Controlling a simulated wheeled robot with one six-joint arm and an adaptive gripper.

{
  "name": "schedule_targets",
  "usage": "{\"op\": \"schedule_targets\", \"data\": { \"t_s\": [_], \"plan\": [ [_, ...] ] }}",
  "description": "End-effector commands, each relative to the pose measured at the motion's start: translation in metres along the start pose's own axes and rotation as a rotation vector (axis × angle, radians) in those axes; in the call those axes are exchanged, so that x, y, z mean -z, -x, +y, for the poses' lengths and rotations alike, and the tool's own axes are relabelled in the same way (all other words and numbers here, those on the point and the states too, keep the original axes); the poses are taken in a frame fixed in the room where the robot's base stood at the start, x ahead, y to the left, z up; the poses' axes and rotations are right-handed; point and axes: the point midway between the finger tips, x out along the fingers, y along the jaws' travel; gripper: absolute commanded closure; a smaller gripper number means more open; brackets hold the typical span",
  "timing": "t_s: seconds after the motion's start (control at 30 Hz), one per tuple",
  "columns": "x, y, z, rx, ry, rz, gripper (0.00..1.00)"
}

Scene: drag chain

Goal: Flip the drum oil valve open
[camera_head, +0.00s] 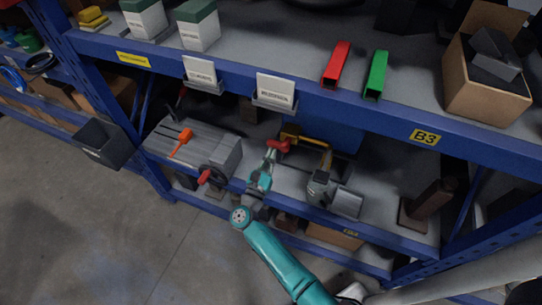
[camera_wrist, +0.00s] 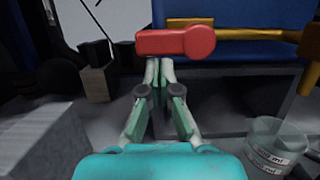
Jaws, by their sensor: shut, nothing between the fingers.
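The valve's red handle (camera_wrist: 175,43) lies roughly level across the upper middle of the wrist view, in front of a yellow-brass pipe (camera_wrist: 255,34). In the head view the red handle (camera_head: 279,146) shows just beyond my fingers. The blue drum (camera_wrist: 235,85) is behind the pipe, and it shows on the lower shelf in the head view (camera_head: 330,132). My gripper (camera_wrist: 160,66) is shut and empty, its fingertips just below the handle's underside in the wrist view. I cannot tell whether they touch it. It also shows in the head view (camera_head: 271,157).
A grey machine box (camera_head: 195,148) with orange and red handles stands left on the lower shelf. A clear container (camera_wrist: 275,145) is at lower right in the wrist view. The blue upper shelf beam (camera_head: 340,112) runs overhead.

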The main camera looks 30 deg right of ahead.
Motion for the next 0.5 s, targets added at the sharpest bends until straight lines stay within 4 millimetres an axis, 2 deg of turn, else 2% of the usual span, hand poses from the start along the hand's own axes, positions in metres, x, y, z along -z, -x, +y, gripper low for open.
{"op": "schedule_targets", "data": {
  "t_s": [0.5],
  "plan": [
    [-0.0025, -0.0005, 0.0023, 0.016, -0.065, -0.001, 1.0]
  ]
}}
